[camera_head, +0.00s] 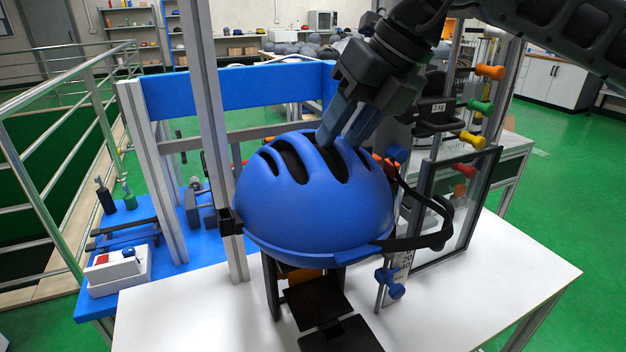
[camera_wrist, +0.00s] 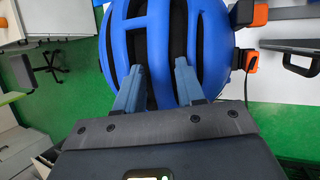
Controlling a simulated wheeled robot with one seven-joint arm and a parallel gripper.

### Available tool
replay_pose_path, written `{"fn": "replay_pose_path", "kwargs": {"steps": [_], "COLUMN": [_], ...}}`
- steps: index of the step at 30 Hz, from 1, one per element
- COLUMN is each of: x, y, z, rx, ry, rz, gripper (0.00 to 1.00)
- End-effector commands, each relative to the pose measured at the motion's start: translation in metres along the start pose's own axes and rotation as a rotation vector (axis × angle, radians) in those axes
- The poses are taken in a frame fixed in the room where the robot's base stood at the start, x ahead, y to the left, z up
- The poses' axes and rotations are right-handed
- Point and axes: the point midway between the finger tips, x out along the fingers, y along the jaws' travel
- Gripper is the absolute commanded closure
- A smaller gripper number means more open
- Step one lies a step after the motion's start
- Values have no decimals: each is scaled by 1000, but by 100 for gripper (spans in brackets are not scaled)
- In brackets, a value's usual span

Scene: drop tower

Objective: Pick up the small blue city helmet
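The blue city helmet (camera_head: 312,205) is in the middle of the head view, dome up, with dark vents and black straps. It sits over a dark stand (camera_head: 318,300), and its underside contact is hidden. It also fills the top of the wrist view (camera_wrist: 210,40). My gripper (camera_head: 338,130) reaches down onto the dome from the upper right, its fingertips at the vents. In the wrist view, my gripper's two fingers (camera_wrist: 158,68) are apart, with a blue rib of the helmet between them. Whether they press on the rib is unclear.
The white table (camera_head: 190,315) is clear at its front corners. An aluminium post (camera_head: 205,130) stands close to the helmet's left. A framed clear panel (camera_head: 455,210) and coloured knobs (camera_head: 480,107) are at the right. A blue beam (camera_head: 235,87) runs behind.

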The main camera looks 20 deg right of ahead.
Motion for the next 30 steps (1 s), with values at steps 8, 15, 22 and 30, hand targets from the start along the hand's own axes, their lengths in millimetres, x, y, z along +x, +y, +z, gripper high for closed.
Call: {"fn": "replay_pose_path", "kwargs": {"steps": [8, 15, 22, 30], "x": [4, 4, 4, 4], "y": [0, 0, 0, 0], "z": [0, 0, 0, 0], "rx": [0, 0, 0, 0], "ry": [-1, -1, -1, -1], "rz": [0, 0, 0, 1], "gripper": [62, 83, 100, 100]}}
